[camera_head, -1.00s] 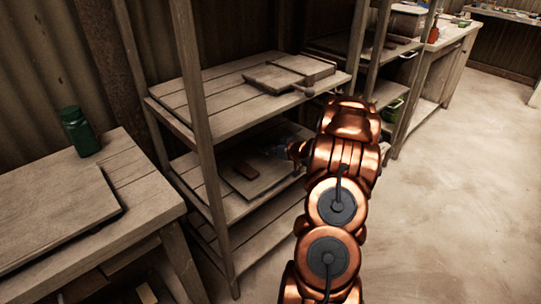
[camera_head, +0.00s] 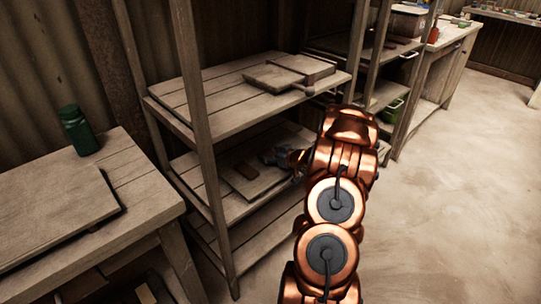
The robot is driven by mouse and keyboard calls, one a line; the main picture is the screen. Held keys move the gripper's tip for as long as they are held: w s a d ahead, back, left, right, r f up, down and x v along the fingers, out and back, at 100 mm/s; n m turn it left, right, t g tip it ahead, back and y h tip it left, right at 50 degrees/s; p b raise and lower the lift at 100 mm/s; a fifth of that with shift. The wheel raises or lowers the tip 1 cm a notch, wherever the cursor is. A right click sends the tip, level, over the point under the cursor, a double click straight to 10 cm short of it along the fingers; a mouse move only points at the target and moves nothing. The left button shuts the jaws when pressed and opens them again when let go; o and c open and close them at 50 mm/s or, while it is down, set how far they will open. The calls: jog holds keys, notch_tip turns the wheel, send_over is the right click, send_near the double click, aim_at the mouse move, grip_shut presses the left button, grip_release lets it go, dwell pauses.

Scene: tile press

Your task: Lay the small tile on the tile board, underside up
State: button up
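A small dark brown tile (camera_head: 246,171) lies on a flat pale board (camera_head: 264,184) on the middle shelf of the rack. I cannot tell which face of the tile is up. My gripper (camera_head: 272,157) reaches in over that shelf from the right, just right of and behind the tile. It is dark, small and in shadow, so whether its fingers are open or shut does not show. A gap seems to lie between it and the tile. My copper arm hides the right part of the shelf.
Wooden press-like boards with a handle (camera_head: 290,75) lie on the upper shelf, above my gripper. A rack post (camera_head: 205,130) stands left of the tile. On the left bench are a large board (camera_head: 55,210) and a green bottle (camera_head: 79,130). Open floor lies to the right.

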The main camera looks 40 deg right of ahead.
jog(key=shift+o, duration=0.2)
jog(key=shift+r, duration=0.1)
jog(key=p+v, duration=0.1)
jog(key=v, duration=1.1)
jog(key=shift+w+r+g, duration=0.3)
jog(key=shift+w, duration=0.15)
jog(key=w+a+r+g+h, duration=0.1)
jog(key=w+r+g+h, duration=0.1)
jog(key=shift+w+a+r+h, duration=0.25)
jog(key=shift+w+a+h, duration=0.05)
jog(key=shift+w+a, duration=0.1)
jog(key=s+a+r+m+g+h, duration=0.1)
jog(key=s+a+r+g, duration=0.15)
jog(key=a, duration=0.35)
jog(key=s+a+r+g+h, duration=0.1)
jog(key=s+a+r+g, duration=0.2)
jog(key=a, duration=0.4)
jog(key=s+a+r+g+y, duration=0.1)
jog(key=s+a+g, duration=0.3)
jog(key=s+a, duration=0.9)
jog(key=s+a+r+n+g+y, duration=0.1)
jog(key=s+a+r+g+y, duration=0.1)
jog(key=s+a, duration=1.1)
jog(key=a+g+y, duration=0.1)
jog(key=a+g, duration=0.1)
jog(key=a, duration=0.1)
jog(key=shift+r+y, duration=0.15)
jog(key=shift+y, duration=0.25)
